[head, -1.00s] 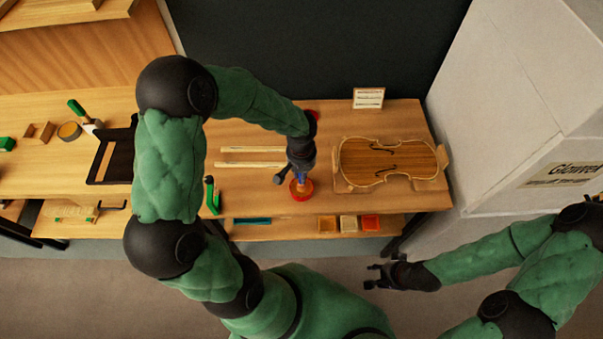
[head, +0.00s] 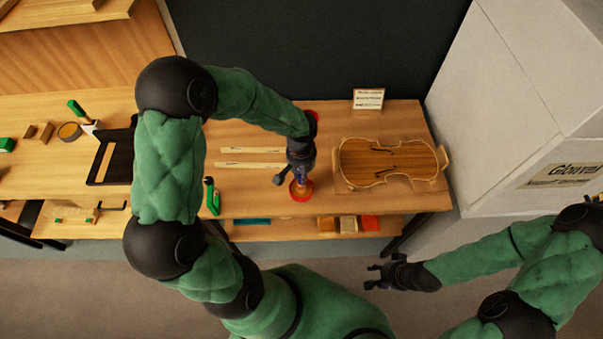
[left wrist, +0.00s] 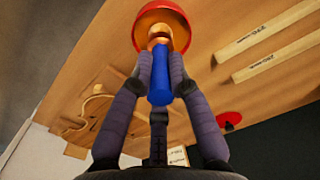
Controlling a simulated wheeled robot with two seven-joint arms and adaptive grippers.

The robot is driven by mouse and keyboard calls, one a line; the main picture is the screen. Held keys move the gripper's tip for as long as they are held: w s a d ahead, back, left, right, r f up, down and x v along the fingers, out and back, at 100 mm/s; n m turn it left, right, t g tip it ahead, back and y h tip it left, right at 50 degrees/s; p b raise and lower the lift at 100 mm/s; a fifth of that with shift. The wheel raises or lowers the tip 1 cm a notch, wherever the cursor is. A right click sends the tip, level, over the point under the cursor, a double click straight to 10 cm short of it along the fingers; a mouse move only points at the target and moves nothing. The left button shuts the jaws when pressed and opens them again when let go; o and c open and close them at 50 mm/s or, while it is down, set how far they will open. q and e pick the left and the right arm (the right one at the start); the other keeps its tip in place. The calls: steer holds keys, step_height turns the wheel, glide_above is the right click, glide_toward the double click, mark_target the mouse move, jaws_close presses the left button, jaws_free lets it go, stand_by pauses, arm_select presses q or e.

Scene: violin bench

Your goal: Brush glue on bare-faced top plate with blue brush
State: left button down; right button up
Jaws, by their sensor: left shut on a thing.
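My left gripper (head: 296,180) is over the bench at a small red pot (head: 301,191). In the left wrist view its fingers (left wrist: 157,75) are shut on the blue brush (left wrist: 161,78). The brush's far end reaches into the red pot (left wrist: 172,15); its bristles are hard to make out. The violin top plate (head: 385,161), with two dark f-holes, lies flat on a pale holder to the right of the pot. It also shows in the left wrist view (left wrist: 97,108), partly behind a finger. My right gripper (head: 376,277) is open and empty, in front of the bench.
Two pale labelled strips (head: 252,157) lie left of the gripper. A green-handled tool (head: 212,198) lies nearer the front edge. A small card (head: 368,98) stands behind the plate. Small coloured blocks (head: 348,224) sit on the lower shelf. A grey cabinet (head: 520,130) borders the right.

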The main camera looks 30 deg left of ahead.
arm_select(q)
steer(key=shift+r+p, duration=2.15)
steer(key=shift+r, duration=1.25)
steer(key=shift+w+f, duration=0.1)
